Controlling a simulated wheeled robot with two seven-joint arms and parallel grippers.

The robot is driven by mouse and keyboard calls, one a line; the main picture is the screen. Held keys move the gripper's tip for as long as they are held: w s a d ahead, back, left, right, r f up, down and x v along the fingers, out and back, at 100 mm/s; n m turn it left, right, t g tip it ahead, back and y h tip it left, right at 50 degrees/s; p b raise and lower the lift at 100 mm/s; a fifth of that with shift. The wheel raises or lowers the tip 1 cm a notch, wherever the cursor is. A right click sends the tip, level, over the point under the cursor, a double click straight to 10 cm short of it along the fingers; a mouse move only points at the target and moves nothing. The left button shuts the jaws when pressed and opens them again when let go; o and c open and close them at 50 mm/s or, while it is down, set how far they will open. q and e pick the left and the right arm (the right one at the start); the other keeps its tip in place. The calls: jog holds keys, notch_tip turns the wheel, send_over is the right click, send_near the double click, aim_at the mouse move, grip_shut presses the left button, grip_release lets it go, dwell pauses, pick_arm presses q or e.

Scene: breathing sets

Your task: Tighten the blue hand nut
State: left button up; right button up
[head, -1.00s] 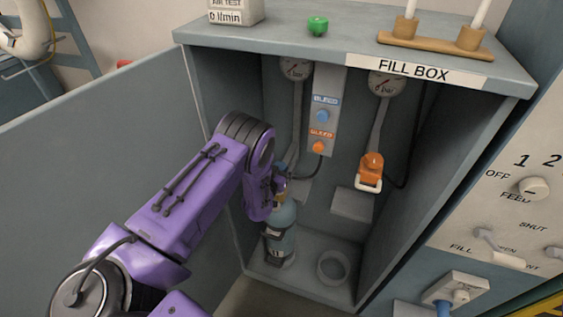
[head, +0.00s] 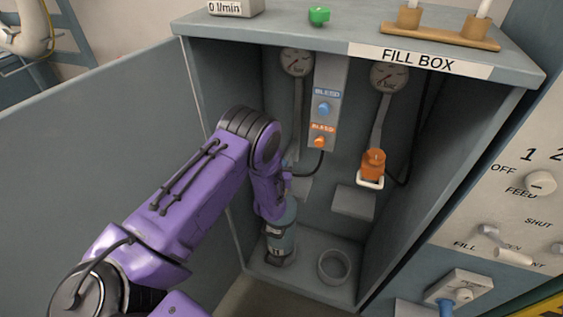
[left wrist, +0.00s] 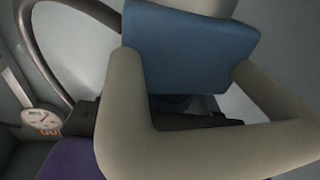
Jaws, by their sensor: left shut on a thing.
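My left gripper (head: 284,188) is inside the fill box, at the top of a teal cylinder (head: 281,238) standing upright; its fingertips are mostly hidden by my purple arm in the head view. In the left wrist view, a blue body (left wrist: 188,48) stands close ahead with a beige yoke (left wrist: 125,110) around its lower part. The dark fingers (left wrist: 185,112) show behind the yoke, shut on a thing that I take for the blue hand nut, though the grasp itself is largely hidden. My right gripper is not in view.
An orange connector (head: 373,163) with a pale yoke hangs at right on its hose. Blue (head: 323,108) and orange (head: 319,141) bleed knobs sit on the back panel. An empty ring holder (head: 334,267) is on the floor. The box door (head: 100,180) stands at left.

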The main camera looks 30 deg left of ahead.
pick_arm(q)
jog(key=n+g+y+b, duration=0.1)
jog(key=n+y, duration=0.1)
jog(key=n+g+y+b, duration=0.2)
jog(key=y, duration=0.1)
jog(key=shift+s+a+f+g, duration=0.15)
jog(key=shift+a+f+g, duration=0.05)
jog(key=shift+g, duration=0.1)
jog(key=shift+s+a+r+n+g+y+b, duration=0.1)
jog(key=shift+n+g+y+b, duration=0.4)
jog(key=shift+n+g+y, duration=0.25)
jog(key=shift+s+a+r+n+g+y+b, duration=0.1)
jog(key=shift+n+g+y+b, duration=0.5)
jog(key=shift+g, duration=0.25)
jog(key=o, duration=1)
jog(key=shift+c, duration=0.2)
jog(key=b+v, duration=0.1)
jog(key=v, duration=0.9)
jog(key=shift+d, duration=0.35)
